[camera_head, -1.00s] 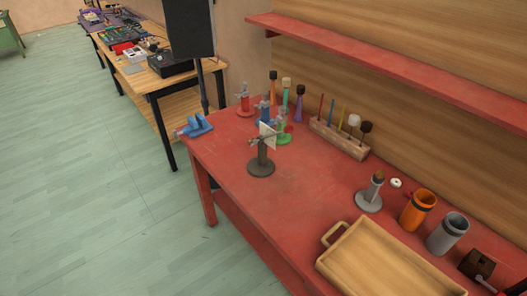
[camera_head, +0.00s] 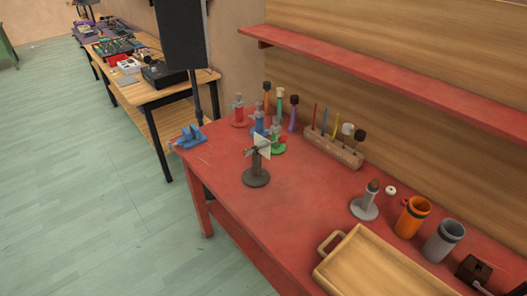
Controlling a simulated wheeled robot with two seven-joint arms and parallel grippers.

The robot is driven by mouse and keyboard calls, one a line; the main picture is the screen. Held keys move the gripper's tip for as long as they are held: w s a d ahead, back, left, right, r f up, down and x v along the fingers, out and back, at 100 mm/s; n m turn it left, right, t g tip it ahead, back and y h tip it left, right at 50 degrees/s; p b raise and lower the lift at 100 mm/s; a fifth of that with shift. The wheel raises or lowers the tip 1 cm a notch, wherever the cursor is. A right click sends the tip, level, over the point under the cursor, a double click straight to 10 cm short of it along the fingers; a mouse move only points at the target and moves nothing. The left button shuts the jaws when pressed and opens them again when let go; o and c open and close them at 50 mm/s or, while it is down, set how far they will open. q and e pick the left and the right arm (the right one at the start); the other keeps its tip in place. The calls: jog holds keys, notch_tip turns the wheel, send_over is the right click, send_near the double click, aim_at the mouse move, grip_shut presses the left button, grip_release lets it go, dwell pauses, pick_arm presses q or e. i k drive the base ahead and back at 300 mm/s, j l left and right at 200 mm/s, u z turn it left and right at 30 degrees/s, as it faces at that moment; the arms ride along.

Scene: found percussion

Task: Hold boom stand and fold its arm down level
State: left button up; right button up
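A dark grey stand (camera_head: 256,175) with a round base stands upright on the red table, left of the middle. It looks like the boom stand. A short arm and a pale flat plate (camera_head: 262,145) show at its top; the arm's exact tilt is too small to tell. Neither of my grippers is in view.
A wooden tray (camera_head: 325,275) lies at the table's front right. A grey stand (camera_head: 364,210), an orange cup (camera_head: 411,218) and a grey cup (camera_head: 442,242) stand behind it. A wooden block (camera_head: 335,150) holds several sticks. The red tabletop (camera_head: 300,195) right of the dark stand is clear.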

aim_at(282, 139)
jog(key=z, duration=0.4)
jog(key=i+j+z, duration=0.1)
jog(key=j+z, duration=0.2)
jog(key=z, duration=0.15)
jog(key=j+z, duration=0.7)
jog(key=z, duration=0.2)
jog(key=j+z, duration=0.45)
jog(key=l, duration=0.1)
